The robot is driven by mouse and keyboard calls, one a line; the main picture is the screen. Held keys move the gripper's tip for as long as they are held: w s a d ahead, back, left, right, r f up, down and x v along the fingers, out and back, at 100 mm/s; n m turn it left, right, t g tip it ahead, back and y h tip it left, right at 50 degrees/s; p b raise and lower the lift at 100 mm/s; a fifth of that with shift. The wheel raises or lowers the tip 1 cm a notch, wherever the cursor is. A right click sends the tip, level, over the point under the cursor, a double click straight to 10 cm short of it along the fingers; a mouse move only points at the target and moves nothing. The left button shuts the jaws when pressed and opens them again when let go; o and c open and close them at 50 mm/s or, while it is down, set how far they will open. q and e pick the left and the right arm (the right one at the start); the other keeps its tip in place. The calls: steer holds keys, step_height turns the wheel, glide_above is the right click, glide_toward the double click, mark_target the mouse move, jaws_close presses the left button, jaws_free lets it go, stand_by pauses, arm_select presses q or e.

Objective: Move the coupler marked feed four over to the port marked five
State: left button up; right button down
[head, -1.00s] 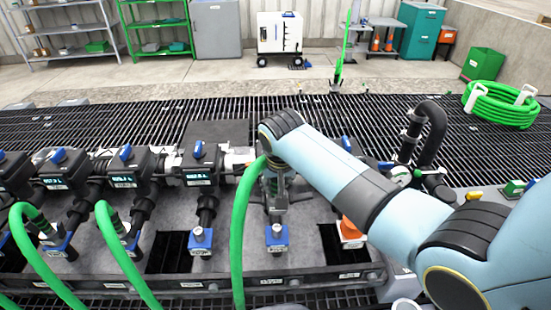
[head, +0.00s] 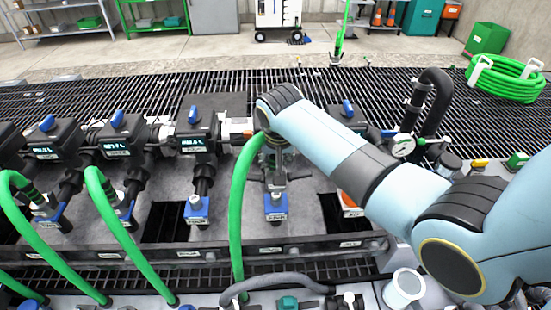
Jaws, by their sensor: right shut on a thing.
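My right arm reaches in from the right. Its gripper (head: 275,180), partly hidden by its own wrist, is shut on a coupler whose body is mostly hidden. A green hose (head: 238,210) hangs from there, just left of the gripper. Directly below is a port with a blue block (head: 275,208); I cannot tell whether the coupler touches it. Another blue-block port (head: 197,210) to the left has no hose. An orange-marked port (head: 350,206) is partly behind my arm. Port labels are too small to read. My left gripper is out of view.
Two more green hoses (head: 28,225) (head: 110,215) run to ports at the left. Black valves with blue handles (head: 195,135) line the back of the manifold. A black bent pipe and gauge (head: 402,145) stand right of my arm. A grey hose (head: 275,280) lies in front.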

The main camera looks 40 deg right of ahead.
steer(key=shift+f+b, duration=2)
steer(key=shift+f, duration=1.6)
steer(key=c, duration=1)
jaws_free()
steer(key=v, duration=1.2)
steer(key=shift+s+f, duration=0.1)
